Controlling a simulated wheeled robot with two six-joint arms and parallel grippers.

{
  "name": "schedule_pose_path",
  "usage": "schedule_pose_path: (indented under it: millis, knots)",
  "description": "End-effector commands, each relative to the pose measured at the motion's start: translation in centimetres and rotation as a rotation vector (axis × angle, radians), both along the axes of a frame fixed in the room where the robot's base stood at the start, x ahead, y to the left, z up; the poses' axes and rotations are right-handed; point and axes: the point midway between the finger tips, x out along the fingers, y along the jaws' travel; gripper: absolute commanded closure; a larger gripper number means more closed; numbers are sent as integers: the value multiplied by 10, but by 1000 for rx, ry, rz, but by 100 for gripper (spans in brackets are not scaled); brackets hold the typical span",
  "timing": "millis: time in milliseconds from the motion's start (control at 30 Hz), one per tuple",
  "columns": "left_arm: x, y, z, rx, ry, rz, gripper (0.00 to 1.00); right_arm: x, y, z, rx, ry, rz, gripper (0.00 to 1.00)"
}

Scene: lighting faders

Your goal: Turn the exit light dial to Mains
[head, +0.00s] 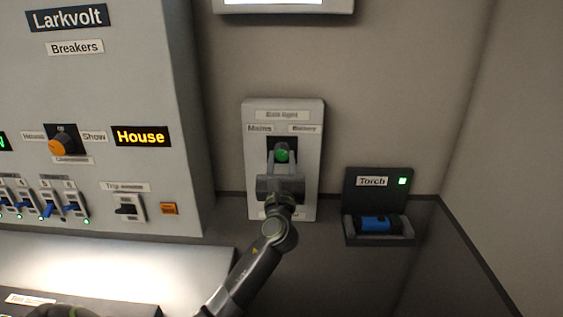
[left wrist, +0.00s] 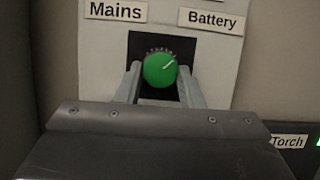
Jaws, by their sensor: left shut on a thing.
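The exit light dial is a green round knob (head: 282,155) on a pale wall plate (head: 312,160) in the head view. In the left wrist view the knob (left wrist: 160,70) shows a white pointer line aimed up and right, toward the Battery label (left wrist: 212,20). The Mains label (left wrist: 116,11) is at upper left. My left gripper (head: 281,158) is in front of the plate, with one finger on each side of the knob, shut on it. The gripper body hides the lower part of the plate. My right gripper is not clearly seen.
A torch in a dark holder (head: 378,188) is on the right of the plate. A grey breaker panel (head: 150,80) with an orange knob (head: 62,140) and several switches stands on the left. A screen (head: 284,4) is above. The wall at right is bare.

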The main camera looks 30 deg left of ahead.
Motion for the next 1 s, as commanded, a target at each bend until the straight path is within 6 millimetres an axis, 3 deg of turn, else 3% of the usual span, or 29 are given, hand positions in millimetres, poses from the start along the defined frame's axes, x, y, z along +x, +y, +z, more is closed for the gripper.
schedule_pose_path:
  millis: [267,1000]
  knots:
    - [1,-2,-2,-116,-72,0,89,0,0,-11,0,0,0,64]
    - [5,-7,3,-703,-430,1,89,0,0,-30,0,0,0,64]
